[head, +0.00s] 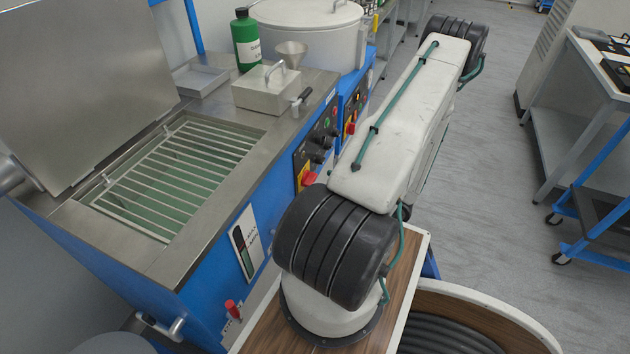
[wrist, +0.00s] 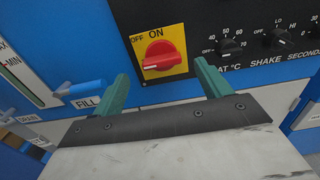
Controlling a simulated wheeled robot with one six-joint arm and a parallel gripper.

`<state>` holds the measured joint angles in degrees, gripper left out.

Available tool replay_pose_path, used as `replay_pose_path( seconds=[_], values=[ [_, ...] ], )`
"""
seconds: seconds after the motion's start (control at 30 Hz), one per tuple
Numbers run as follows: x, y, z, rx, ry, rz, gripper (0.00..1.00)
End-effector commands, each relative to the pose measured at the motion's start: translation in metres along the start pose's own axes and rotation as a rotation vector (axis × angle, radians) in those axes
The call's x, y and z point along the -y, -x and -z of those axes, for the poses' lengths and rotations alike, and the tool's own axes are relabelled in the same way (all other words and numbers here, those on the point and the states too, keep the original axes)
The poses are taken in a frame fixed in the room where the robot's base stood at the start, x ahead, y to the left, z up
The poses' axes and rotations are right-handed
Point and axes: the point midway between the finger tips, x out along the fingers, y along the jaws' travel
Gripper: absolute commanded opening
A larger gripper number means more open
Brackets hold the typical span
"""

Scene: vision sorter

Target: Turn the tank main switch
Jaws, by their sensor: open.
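The tank main switch (wrist: 160,55) is a red rotary knob on a yellow plate marked OFF and ON, on the blue tank front. Its ridge lies roughly sideways, with a white mark at its left end. It also shows in the head view as a red knob (head: 308,178) on the black control panel. In the wrist view my gripper (wrist: 161,70) is open, with one teal finger to the lower left of the knob and one to the lower right. Nothing is between the fingers that I can see touching them. The gripper is not visible in the head view.
Black dials (wrist: 229,44) sit right of the switch. A blue lever (wrist: 82,88) by the FILL label and a level gauge (wrist: 25,75) are at the left. A second red switch (head: 351,128) is on the neighbouring unit. The open tank has a grate (head: 180,170).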

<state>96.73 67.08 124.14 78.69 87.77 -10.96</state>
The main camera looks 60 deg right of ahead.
Motion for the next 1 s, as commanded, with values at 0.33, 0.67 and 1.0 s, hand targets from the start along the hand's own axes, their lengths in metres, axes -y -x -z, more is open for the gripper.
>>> replay_pose_path(
  seconds=[0.33, 0.67, 1.0],
  values=[
    [0.001, -0.039, -0.001, 0.001, 0.000, 0.001, 0.76],
    [0.000, -0.042, 0.000, 0.000, 0.000, 0.000, 0.68],
    [0.000, -0.042, -0.001, 0.000, -0.004, -0.001, 0.32]
  ],
)
